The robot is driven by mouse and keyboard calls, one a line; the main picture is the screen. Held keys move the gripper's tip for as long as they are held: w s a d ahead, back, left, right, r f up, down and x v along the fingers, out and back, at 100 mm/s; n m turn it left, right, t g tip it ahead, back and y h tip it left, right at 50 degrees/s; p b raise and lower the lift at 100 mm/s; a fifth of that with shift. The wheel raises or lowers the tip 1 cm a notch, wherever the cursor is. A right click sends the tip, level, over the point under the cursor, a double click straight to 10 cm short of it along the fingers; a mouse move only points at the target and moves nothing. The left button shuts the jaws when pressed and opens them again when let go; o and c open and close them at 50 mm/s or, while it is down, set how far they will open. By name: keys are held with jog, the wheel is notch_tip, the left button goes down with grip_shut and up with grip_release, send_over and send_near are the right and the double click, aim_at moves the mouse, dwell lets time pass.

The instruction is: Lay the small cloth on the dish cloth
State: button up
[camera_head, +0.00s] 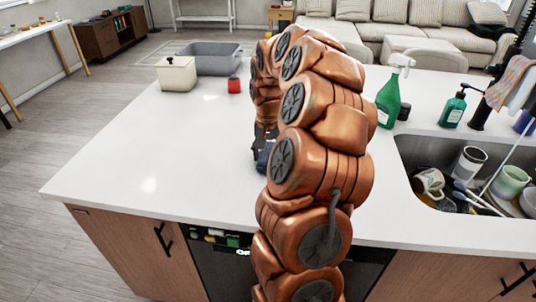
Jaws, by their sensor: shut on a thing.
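My gripper (264,138) points down over the white counter, left of and mostly hidden behind my copper arm. It is shut on a dark blue thing (262,156), which looks like the small cloth; only a sliver shows, and I cannot tell whether it touches the counter. A pink, multicoloured cloth (508,82) hangs at the tap by the sink, with a paler cloth beside it. I cannot tell whether either is the dish cloth. No cloth is seen lying flat on the visible counter.
A cream lidded pot (177,74), a grey bin (212,58) and a red jar (234,85) stand at the back left. A green spray bottle (390,95) and a soap bottle (453,108) stand near the sink (410,152), which holds dishes. The left counter is clear.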

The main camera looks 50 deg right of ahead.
aim_at(268, 152)
jog(key=shift+f, duration=0.15)
jog(key=o, duration=1.2)
jog(key=shift+o, duration=0.2)
jog(key=shift+p, duration=0.35)
notch_tip(268, 152, up, 6)
jog(key=shift+w+d+f+b, duration=0.1)
jog(key=shift+w+b, duration=0.05)
jog(key=shift+b, duration=1)
jog(key=shift+r, duration=0.95)
